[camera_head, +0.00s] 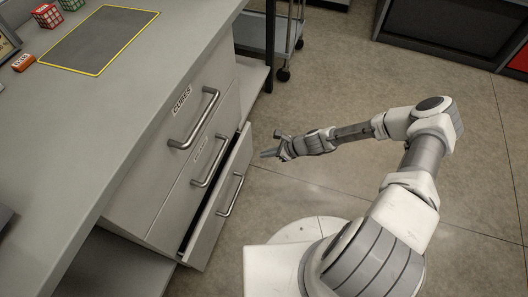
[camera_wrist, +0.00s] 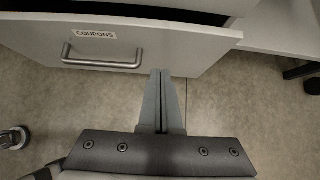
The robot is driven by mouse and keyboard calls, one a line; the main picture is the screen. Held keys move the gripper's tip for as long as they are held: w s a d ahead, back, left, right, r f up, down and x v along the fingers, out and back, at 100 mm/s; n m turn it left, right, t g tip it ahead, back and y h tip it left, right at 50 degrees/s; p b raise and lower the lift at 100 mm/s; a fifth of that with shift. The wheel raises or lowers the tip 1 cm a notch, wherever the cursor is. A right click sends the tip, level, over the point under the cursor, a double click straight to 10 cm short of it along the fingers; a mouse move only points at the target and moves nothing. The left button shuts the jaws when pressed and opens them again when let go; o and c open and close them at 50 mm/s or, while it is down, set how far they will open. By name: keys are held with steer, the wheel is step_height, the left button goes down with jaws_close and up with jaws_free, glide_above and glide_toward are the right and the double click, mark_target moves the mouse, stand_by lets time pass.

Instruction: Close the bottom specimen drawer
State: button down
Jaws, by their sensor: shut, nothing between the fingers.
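The bottom drawer (camera_head: 208,241) of the grey cabinet is partly open, with a dark gap behind its front panel. Its bar handle (camera_head: 230,195) faces my arm. In the wrist view the drawer front (camera_wrist: 187,51) crosses the top, with a handle (camera_wrist: 101,61) and a label reading "COUPONS" (camera_wrist: 96,35). My gripper (camera_head: 266,154) is shut and empty, to the right of the drawer in the head view. In the wrist view my fingertips (camera_wrist: 161,72) appear at the lower edge of the drawer front, right of the handle; I cannot tell if they touch it.
Above are a middle drawer (camera_head: 207,158) and a top drawer (camera_head: 196,112), both shut. The countertop (camera_head: 97,118) holds a yellow-edged mat (camera_head: 100,38) and cubes (camera_head: 47,15). A wheeled cart (camera_head: 286,38) stands behind. The floor (camera_head: 330,180) around my gripper is clear.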

mark_target(237, 156)
steer(key=shift+w+a+f+b, duration=0.65)
steer(key=shift+a+f, duration=0.25)
steer(key=shift+a, duration=0.5)
steer(key=shift+w+a+f+b, duration=0.6)
steer(key=shift+a+f, duration=0.25)
steer(key=shift+a, duration=0.6)
steer(key=shift+w+a+f+b, duration=0.6)
steer(key=shift+a+f, duration=0.3)
steer(key=shift+a, duration=0.5)
steer(key=shift+a, duration=0.15)
